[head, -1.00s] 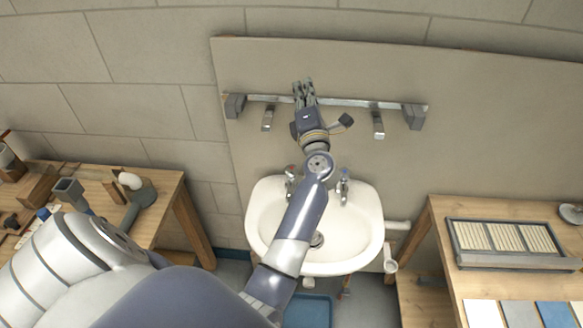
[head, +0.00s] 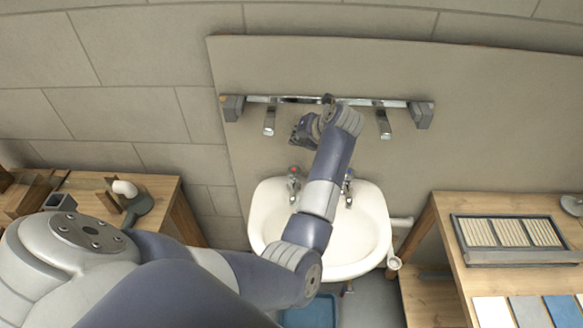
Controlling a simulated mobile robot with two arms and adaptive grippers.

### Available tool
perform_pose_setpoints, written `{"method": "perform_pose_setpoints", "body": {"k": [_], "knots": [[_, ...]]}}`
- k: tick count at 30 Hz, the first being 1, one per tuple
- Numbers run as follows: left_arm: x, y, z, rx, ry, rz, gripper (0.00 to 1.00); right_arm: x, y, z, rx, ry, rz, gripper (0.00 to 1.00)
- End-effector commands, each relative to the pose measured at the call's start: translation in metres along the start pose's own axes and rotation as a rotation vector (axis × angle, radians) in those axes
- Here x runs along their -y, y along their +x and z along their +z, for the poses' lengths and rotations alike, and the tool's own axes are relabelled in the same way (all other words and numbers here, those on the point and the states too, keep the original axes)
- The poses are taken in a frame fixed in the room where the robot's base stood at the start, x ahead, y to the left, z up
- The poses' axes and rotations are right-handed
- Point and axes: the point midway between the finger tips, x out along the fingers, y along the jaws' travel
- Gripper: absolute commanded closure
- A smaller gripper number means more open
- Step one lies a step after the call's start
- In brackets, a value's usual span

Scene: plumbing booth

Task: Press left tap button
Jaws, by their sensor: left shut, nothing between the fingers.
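The left tap (head: 294,184) is a small chrome tap with a reddish button (head: 294,170) on top, at the back left of the white sink (head: 262,215). The right tap (head: 348,187) stands at the back right of the sink, partly hidden by my left arm. My left gripper (head: 301,134) is shut and empty. It appears above the left tap in the picture, in front of the wall panel and apart from the tap. My wrist partly hides it. My right gripper is not in view.
A metal rail (head: 385,103) with grey end blocks and two hanging chrome pieces is on the wall panel (head: 480,110) behind the gripper. A wooden table (head: 165,200) stands left. Another bench (head: 445,295) on the right holds a tile tray (head: 462,258).

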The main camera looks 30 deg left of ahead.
Motion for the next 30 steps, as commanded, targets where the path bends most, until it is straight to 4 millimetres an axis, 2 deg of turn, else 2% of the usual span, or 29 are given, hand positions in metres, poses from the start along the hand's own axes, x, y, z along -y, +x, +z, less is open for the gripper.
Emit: {"method": "perform_pose_setpoints", "body": {"k": [7,14,30], "knots": [[0.000,0.000,0.000,0.001,0.001,0.001,1.00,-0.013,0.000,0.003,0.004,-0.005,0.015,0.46],[0.006,0.009,-0.006,0.002,0.003,0.002,1.00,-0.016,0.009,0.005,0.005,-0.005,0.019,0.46],[0.041,0.057,-0.041,0.002,0.001,0.002,1.00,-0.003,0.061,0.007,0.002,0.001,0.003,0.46]]}}
